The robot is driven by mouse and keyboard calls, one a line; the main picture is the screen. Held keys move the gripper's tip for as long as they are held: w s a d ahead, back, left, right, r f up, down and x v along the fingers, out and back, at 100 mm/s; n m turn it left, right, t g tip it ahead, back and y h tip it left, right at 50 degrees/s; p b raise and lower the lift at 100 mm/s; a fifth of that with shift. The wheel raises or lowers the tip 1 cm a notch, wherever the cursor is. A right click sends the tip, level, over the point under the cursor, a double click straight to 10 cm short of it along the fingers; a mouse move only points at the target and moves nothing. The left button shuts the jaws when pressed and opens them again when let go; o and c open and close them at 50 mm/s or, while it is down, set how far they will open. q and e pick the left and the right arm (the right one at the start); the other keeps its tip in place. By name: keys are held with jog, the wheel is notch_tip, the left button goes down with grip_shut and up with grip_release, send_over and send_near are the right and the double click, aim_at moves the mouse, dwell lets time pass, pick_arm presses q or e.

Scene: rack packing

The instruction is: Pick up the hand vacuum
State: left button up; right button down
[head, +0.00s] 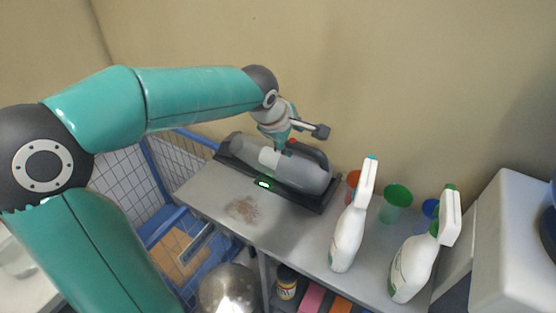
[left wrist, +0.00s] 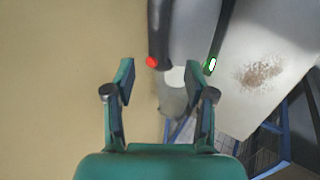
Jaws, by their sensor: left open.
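The hand vacuum (head: 298,172) lies in a dark charging base (head: 326,205) on the grey shelf, against the wall. It has a grey body, a clear front part and a dark handle with a red button. My left gripper (head: 284,143) is above its middle. In the left wrist view the open fingers of my left gripper (left wrist: 160,90) stand apart with the vacuum (left wrist: 189,35) beyond them, its red button and the base's green light showing. I see nothing between the fingers. My right gripper is not in view.
Two white spray bottles (head: 349,230) (head: 412,266) stand to the right on the shelf, with green (head: 396,205), orange and blue cups behind. A brown crumb patch (head: 241,209) lies in front of the base. A white appliance (head: 515,245) is at far right, a blue wire cart (head: 133,180) at left.

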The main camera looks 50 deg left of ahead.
aim_at(298, 146)
pick_arm(q)
jog(key=shift+p+x, duration=0.75)
jog(key=shift+x, duration=2.5)
jog(key=shift+d, duration=0.2)
grip_shut()
jog(key=shift+w+r, duration=0.1)
jog(key=shift+r, duration=0.05)
